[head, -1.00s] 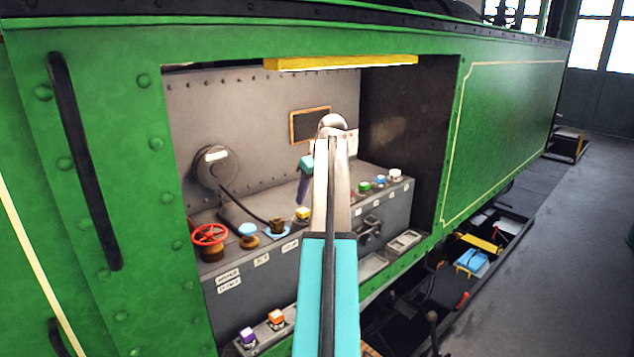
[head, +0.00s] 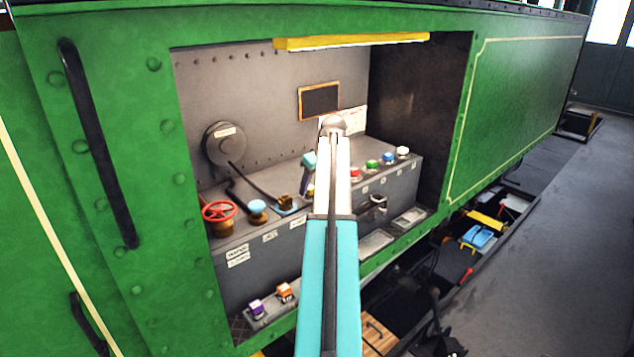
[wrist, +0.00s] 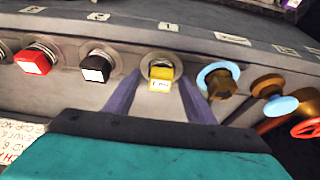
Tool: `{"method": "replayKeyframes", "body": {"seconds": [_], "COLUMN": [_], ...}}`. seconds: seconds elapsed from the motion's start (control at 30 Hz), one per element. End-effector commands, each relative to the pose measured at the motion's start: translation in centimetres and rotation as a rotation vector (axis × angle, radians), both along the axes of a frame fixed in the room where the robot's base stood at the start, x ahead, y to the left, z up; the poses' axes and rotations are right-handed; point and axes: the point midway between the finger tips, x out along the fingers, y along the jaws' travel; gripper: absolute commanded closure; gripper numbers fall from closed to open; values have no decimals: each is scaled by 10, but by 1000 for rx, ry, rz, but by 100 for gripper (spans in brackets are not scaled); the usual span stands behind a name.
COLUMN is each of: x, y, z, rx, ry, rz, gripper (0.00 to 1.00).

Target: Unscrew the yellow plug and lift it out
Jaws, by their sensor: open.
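The yellow plug (wrist: 160,75) has a square head with a small white label and sits in a pale round collar on the grey panel. In the wrist view it lies between the two purple fingers of my gripper (wrist: 159,83), which are open, one on each side with a visible gap. I cannot tell how deep the fingers reach around it. In the head view the yellow plug (head: 310,190) is mostly hidden behind my arm, with only a sliver showing. One finger of my gripper (head: 305,182) shows just left of the arm.
A black plug (wrist: 98,68) and a red plug (wrist: 34,60) are on one side. A brown fitting on a blue ring (wrist: 220,80), a blue-topped knob (wrist: 275,95) and a red handwheel (head: 220,212) are on the other. A yellow bar (head: 350,42) edges the recess top.

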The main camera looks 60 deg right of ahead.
Motion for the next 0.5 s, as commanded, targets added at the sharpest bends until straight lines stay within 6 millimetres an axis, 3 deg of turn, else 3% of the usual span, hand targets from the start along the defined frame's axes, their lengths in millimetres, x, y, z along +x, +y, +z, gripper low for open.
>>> {"method": "replayKeyframes", "body": {"seconds": [0.1, 0.4, 0.5], "x": [0, -1, -1], "y": [0, 0, -1], "z": [0, 0, 0], "rx": [0, -1, 0], "ry": [0, 0, 0], "rz": [0, -1, -1], "gripper": [50, 100, 100]}}
